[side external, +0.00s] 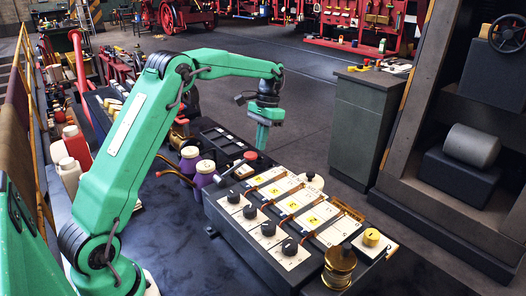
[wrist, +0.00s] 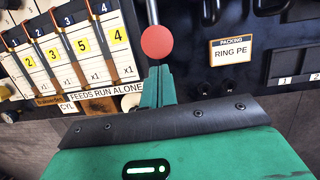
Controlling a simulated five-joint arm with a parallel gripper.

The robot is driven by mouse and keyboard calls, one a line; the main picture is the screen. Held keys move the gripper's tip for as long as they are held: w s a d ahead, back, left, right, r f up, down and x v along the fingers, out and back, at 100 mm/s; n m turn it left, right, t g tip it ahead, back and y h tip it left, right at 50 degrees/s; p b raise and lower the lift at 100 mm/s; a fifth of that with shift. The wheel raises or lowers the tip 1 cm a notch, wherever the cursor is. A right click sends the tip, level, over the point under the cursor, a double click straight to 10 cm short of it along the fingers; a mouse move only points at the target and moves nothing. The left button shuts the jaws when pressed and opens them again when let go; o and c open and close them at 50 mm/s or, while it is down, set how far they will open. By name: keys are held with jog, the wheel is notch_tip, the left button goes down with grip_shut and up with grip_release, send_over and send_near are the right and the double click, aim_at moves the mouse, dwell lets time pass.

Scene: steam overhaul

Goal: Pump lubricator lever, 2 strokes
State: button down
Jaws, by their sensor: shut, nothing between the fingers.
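The lubricator (side external: 215,222) is a long dark box with white numbered cards, black knobs and a yellow knob on top. Its lever has a red ball knob (side external: 251,156) on a silver rod, at the box's far left end. My gripper (side external: 262,148) points down at the knob, its fingers shut and empty. In the wrist view the red knob (wrist: 158,42) lies just beyond the tips of the green fingers (wrist: 158,76). I cannot tell whether they touch it. The numbered cards (wrist: 68,52) show at the left, above a "FEEDS RUN ALONE" label.
Purple jars (side external: 204,173) stand close left of the lever. A brass cup (side external: 339,264) is at the box's near end. A grey cabinet (side external: 362,125) stands at the right, with open floor behind.

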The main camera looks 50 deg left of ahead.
jog(key=w+v, duration=0.1)
jog(key=v, duration=0.7)
jog(key=shift+w+d+r, duration=0.15)
jog(key=shift+d+r, duration=0.1)
jog(key=shift+d, duration=0.05)
dwell(0.9)
dwell(1.8)
jog(key=n+g+h, duration=0.2)
jog(key=n+g, duration=0.1)
jog(key=n, duration=0.8)
send_over(217, 177)
jog(key=s, duration=0.2)
jog(key=f, duration=0.2)
jog(key=shift+s+r, duration=0.2)
jog(key=shift+w+f, duration=0.1)
jog(key=shift+f, duration=0.1)
jog(key=shift+y, duration=0.3)
jog(key=shift+w+f, duration=0.4)
jog(key=shift+f, duration=0.95)
jog(key=shift+w+f, duration=0.4)
jog(key=shift+f, duration=0.95)
jog(key=shift+w+f, duration=0.4)
jog(key=shift+f, duration=0.95)
